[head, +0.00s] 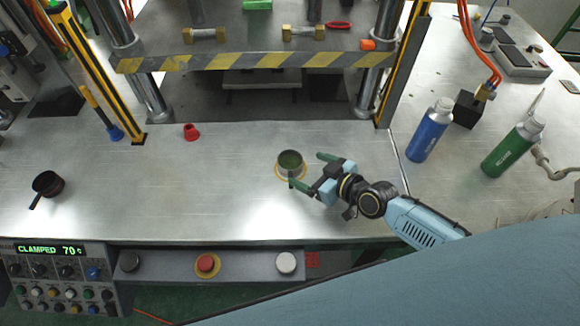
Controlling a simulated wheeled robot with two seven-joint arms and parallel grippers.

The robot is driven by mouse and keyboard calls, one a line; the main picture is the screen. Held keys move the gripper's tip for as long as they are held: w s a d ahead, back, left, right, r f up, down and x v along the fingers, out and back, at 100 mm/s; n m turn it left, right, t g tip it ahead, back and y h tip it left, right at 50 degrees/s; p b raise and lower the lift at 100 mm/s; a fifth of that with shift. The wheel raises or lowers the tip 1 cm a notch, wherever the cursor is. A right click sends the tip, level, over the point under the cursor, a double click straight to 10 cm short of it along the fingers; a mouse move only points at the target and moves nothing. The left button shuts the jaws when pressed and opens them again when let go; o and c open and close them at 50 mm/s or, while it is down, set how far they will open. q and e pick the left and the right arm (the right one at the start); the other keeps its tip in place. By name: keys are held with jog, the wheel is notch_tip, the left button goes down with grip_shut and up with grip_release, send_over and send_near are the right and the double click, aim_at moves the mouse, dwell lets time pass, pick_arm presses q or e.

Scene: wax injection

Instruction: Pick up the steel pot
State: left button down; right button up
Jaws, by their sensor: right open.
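The steel pot (291,161) stands upright on the metal bench, right of centre in the head view. It is small and round with dark green contents, and a tan ring shows around its base. My right gripper (307,170) comes in from the right. Its fingers are open. One fingertip overlaps the pot's lower right edge in the picture and the other is beyond its right side; I cannot tell whether either touches it. My left gripper is not in view.
A blue bottle (429,130) and a green bottle (513,146) stand at the right. A dark ladle (47,185) lies at the left and a red cup (191,132) sits behind. The striped press beam (254,61) spans the back. The bench's middle left is clear.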

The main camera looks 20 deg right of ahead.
aim_at(298, 173)
jog(key=shift+x, duration=0.95)
jog(key=x, duration=0.2)
jog(key=shift+w+f+b, duration=0.15)
jog(key=shift+w+b, duration=0.15)
jog(key=shift+w, duration=0.05)
jog(key=shift+w+a+f, duration=0.1)
jog(key=shift+w, duration=0.15)
jog(key=c, duration=1.2)
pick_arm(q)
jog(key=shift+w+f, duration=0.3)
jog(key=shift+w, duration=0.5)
pick_arm(e)
jog(key=shift+w, duration=0.1)
jog(key=shift+c, duration=0.3)
